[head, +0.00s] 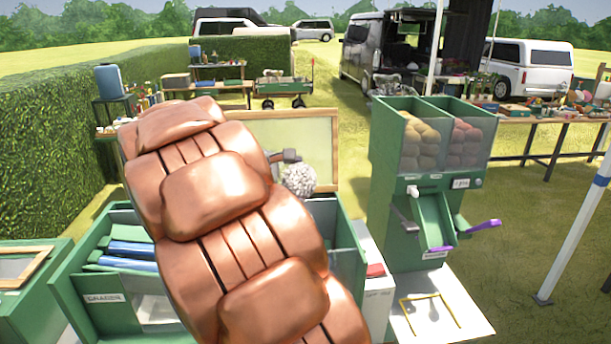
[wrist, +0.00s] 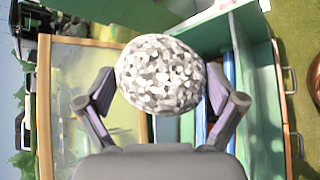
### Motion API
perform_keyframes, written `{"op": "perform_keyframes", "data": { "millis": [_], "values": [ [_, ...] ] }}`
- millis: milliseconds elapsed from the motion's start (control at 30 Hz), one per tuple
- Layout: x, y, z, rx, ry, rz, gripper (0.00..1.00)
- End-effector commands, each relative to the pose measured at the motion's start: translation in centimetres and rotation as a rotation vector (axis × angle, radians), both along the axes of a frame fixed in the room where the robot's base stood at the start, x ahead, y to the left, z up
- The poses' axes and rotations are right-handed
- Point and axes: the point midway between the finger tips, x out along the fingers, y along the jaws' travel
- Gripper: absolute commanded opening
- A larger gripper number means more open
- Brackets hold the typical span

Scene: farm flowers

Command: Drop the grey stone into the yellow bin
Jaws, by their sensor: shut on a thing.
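The grey stone (head: 299,179) is a round, speckled grey-white ball. In the wrist view the stone (wrist: 161,74) sits between the two fingers of my gripper (wrist: 158,88), which is shut on it. In the head view my gripper (head: 287,157) shows only in part beside the stone, because my copper-coloured arm covers much of the middle. The stone is held up above the green open box, in front of a wood-framed panel. I cannot make out a yellow bin in either view.
A green box (head: 345,262) with blue items (head: 130,250) inside stands below my arm. To its right is a green dispenser (head: 400,235) with two clear hoppers and a purple lever (head: 484,225). A yellow wire frame (head: 430,313) lies on a white board (head: 470,318). A hedge stands at left.

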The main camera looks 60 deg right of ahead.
Motion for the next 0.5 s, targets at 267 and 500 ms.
{"op": "perform_keyframes", "data": {
  "millis": [267, 500],
  "values": [
    [2.4, 3.7, -1.6, -0.004, 0.005, 0.153, 0.23],
    [6.3, 9.6, -4.3, -0.005, 0.003, 0.398, 0.23]
  ]
}}
